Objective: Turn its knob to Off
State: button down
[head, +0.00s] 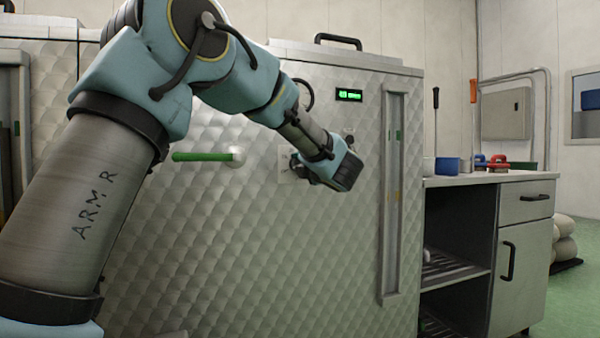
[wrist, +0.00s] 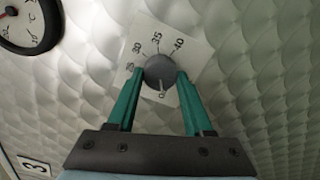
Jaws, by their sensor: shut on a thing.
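In the wrist view, a round grey knob (wrist: 159,70) sits on a white dial plate (wrist: 188,62) marked 30, 35 and 40, with another mark at the left partly hidden. A small pale mark shows at the knob's lower edge; I cannot tell whether it is the pointer or print on the plate. My gripper (wrist: 160,80) has its two green fingers on either side of the knob, shut on it. In the head view, my gripper (head: 298,164) is at the quilted metal machine (head: 230,260); the knob is hidden there, and the plate (head: 284,164) shows only at its edge.
A green-handled lever (head: 203,157) sticks out left of my gripper. A lit green display (head: 349,95) and a tall sight-glass strip (head: 391,190) are to the right. A round gauge (wrist: 30,22) is near the knob. A workbench (head: 480,181) stands at the right.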

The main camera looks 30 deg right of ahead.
dwell(0.4)
jog(key=shift+c, duration=1.5)
grip_release()
jog(key=s+a, duration=0.1)
jog(key=s, duration=0.9)
jog(key=shift+s+a, duration=0.15)
jog(key=shift+s, duration=0.2)
